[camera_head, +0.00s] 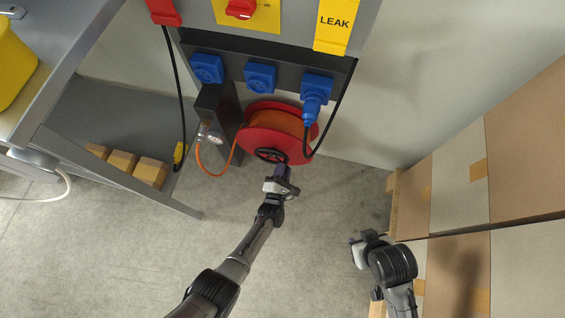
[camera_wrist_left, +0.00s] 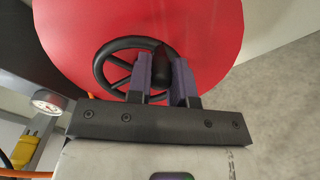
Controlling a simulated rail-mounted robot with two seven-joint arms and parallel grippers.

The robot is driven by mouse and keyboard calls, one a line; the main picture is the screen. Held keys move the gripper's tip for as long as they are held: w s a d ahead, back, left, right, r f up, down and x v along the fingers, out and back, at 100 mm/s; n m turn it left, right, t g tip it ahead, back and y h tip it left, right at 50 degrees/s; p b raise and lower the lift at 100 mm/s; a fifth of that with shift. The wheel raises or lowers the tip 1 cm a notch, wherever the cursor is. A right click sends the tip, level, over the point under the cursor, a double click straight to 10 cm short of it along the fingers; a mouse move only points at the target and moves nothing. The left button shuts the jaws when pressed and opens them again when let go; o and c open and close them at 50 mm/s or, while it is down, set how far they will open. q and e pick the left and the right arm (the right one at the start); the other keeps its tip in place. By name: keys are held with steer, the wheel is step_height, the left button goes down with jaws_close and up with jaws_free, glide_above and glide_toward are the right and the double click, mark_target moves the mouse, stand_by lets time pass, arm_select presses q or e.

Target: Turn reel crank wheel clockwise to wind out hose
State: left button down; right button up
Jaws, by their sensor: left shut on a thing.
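The red hose reel (camera_head: 279,130) with orange hose stands under the blue sockets. Its black crank wheel (camera_head: 270,155) is on the near face; it also shows in the left wrist view (camera_wrist_left: 104,68) against the red disc (camera_wrist_left: 75,30). My left gripper (camera_head: 281,170) is at the wheel's right side. In the left wrist view its purple-padded fingers (camera_wrist_left: 163,82) are shut on the wheel's black handle (camera_wrist_left: 162,58). My right gripper (camera_head: 357,243) is away at the lower right, above the floor by the cartons; its jaws are too small to read.
An orange hose (camera_head: 214,174) loops from the reel to a gauge (camera_head: 209,136) on a dark post. A black cable (camera_head: 337,108) hangs by the reel's right side. A workbench (camera_head: 60,95) stands left, stacked cartons (camera_head: 460,180) right. Floor between is clear.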

arm_select(q)
steer(key=c, duration=1)
jaws_free()
steer(key=shift+s+a, duration=0.1)
steer(key=shift+s, duration=0.15)
steer(key=p+v, duration=0.5)
steer(key=v, duration=0.8)
steer(key=shift+s+p, duration=0.25)
steer(key=shift+p, duration=0.05)
steer(key=shift+f, duration=0.1)
